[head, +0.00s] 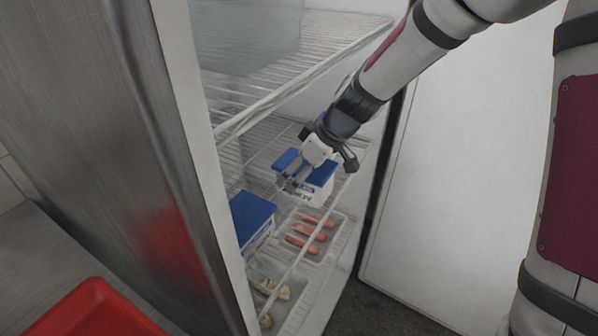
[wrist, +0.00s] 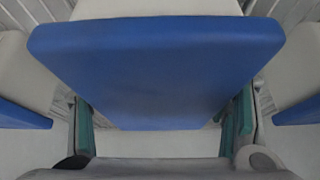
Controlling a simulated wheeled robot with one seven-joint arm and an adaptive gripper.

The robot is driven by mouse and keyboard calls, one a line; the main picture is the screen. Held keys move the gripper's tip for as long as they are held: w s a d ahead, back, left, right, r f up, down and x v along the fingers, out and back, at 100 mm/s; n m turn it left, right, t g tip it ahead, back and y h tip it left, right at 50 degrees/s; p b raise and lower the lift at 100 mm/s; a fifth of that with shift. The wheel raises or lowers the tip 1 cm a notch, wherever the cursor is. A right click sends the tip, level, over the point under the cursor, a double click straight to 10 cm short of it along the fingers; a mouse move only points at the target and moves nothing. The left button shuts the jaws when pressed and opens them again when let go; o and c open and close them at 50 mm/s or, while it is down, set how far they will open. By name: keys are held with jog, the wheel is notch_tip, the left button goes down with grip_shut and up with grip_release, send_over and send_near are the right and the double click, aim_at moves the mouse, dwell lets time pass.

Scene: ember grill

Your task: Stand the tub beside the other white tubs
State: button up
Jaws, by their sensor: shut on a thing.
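My gripper (head: 293,183) reaches into the open fridge and is shut on a white tub (head: 322,190) with a blue lid (head: 325,172). In the wrist view, the held tub's lid (wrist: 155,65) fills the middle, between the two teal-padded fingers. The tub looks upright on or just above the wire shelf; I cannot tell if it touches. Another white tub (head: 252,218) with a blue lid stands to its left, nearer the fridge's left wall. In the wrist view, parts of blue-lidded white tubs show at the left edge (wrist: 18,115) and right edge (wrist: 300,110), apart from the held one.
A wire shelf (head: 325,38) with a large grey container (head: 248,35) is above my gripper. Trays with sausages (head: 310,235) and pale food (head: 272,290) lie below. The fridge door (head: 450,190) stands open at right. A red tray (head: 95,310) is at lower left.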

jog(key=shift+f, duration=0.1)
jog(key=o, duration=1.9)
jog(key=shift+o, duration=0.2)
jog(key=p+v, duration=0.1)
jog(key=v, duration=1.1)
jog(key=shift+s, duration=0.1)
jog(key=shift+s, duration=0.1)
jog(key=s+d+r+m+h, duration=0.1)
jog(key=s+d+m, duration=0.2)
jog(key=s, duration=0.7)
jog(key=s+d+r+m+h, duration=0.1)
jog(key=s+d+m+h, duration=0.1)
jog(key=s, duration=0.8)
jog(key=s+d+r+m+h, duration=0.1)
jog(key=s+d+m, duration=0.4)
jog(key=s, duration=0.6)
jog(key=shift+r+m+g+h, duration=0.3)
jog(key=shift+m+g+h, duration=0.1)
jog(key=shift+m, duration=0.1)
jog(key=shift+d, duration=0.1)
